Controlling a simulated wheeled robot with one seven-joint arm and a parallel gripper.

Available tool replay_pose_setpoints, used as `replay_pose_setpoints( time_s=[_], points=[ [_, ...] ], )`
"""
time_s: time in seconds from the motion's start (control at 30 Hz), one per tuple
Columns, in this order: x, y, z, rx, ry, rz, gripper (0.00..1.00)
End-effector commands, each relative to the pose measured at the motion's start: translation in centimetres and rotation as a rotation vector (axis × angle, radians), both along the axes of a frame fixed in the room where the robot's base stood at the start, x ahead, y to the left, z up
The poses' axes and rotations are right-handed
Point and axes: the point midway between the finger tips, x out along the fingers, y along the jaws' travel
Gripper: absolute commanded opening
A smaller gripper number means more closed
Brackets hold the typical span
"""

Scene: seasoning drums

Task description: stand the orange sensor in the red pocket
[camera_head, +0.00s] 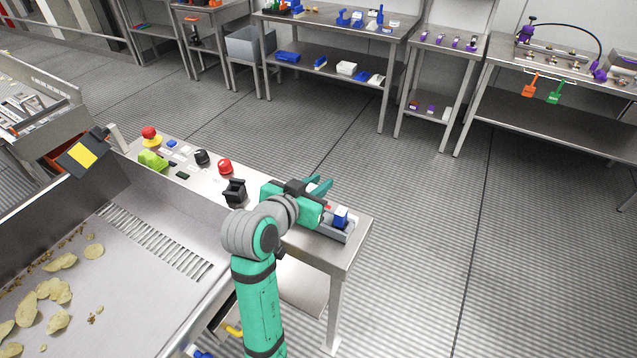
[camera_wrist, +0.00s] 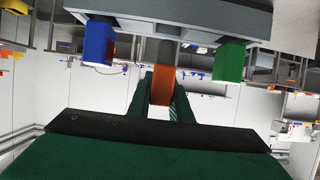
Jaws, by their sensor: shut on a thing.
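The orange sensor (camera_wrist: 162,86) is between the two green fingers of my gripper (camera_wrist: 163,98) in the wrist view, and the fingers are shut on it. A grey tray (camera_wrist: 180,12) runs across the top of that view, close to the sensor. A blue block (camera_wrist: 98,43) and a green block (camera_wrist: 230,62) sit at the tray, one on each side of the sensor. In the head view my gripper (camera_head: 318,187) is over the bench end beside the tray (camera_head: 346,236). A small red patch (camera_head: 327,207) shows there; I cannot tell if it is the red pocket.
The tray stands at the right end of a narrow steel bench (camera_head: 362,226). A black holder (camera_head: 235,192) and red buttons (camera_head: 225,166) are to its left. A chip-filled steel trough (camera_head: 165,300) lies at front left. The floor to the right is clear.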

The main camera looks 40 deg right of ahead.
Motion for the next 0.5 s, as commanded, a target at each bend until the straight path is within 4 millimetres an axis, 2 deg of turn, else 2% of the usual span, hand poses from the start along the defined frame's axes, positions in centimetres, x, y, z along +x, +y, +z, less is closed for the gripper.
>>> replay_pose_setpoints(
  time_s=[0.5],
  points=[
    [0.0, 0.0, -1.1, 0.0, 0.0, 0.0, 0.0]
  ],
)
